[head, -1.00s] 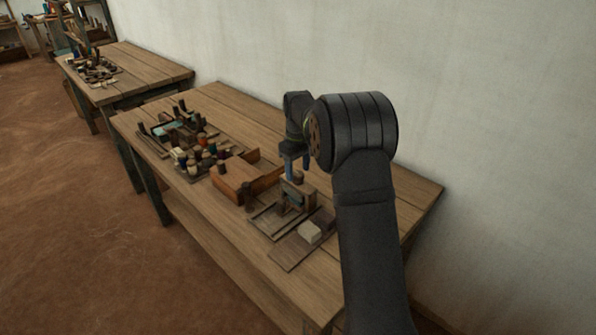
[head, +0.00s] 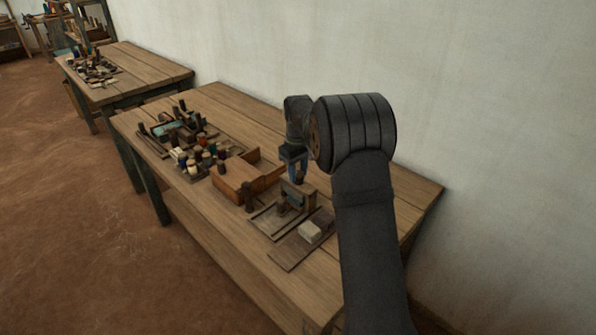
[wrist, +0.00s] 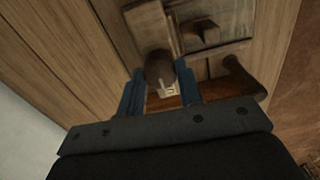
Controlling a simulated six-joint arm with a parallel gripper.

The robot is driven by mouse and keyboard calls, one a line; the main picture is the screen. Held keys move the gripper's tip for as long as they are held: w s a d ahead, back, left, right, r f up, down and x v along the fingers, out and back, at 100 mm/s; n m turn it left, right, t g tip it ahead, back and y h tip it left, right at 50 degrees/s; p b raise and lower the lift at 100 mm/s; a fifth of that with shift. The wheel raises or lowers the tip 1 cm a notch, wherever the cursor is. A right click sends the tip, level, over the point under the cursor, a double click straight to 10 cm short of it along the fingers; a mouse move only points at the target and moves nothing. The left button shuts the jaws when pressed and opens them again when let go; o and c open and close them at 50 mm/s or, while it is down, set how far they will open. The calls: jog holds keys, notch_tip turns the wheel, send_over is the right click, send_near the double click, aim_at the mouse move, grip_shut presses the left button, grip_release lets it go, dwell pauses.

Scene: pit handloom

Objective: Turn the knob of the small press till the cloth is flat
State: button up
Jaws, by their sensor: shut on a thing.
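The small press (head: 300,194) stands on the near part of the wooden bench, under my gripper (head: 297,173). In the wrist view my gripper (wrist: 161,85) has its two blue fingers on either side of the dark, rounded knob (wrist: 158,68) and is shut on it. A small pale mark shows at the knob's lower edge, close to the fingers. In the head view the fingers mostly cover the knob. I cannot make out the cloth in the press or whether it is flat.
A wooden box (head: 235,180) stands just left of the press, with a dark upright peg (head: 249,196) beside it. Several spools and tools crowd the bench farther left. The bench behind is bare, up to the wall.

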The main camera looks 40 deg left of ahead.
aim_at(298, 173)
jog(key=m, duration=1.1)
jog(key=shift+m, duration=0.7)
jog(key=o, duration=1)
notch_tip(298, 173, up, 18)
jog(key=shift+f, duration=0.25)
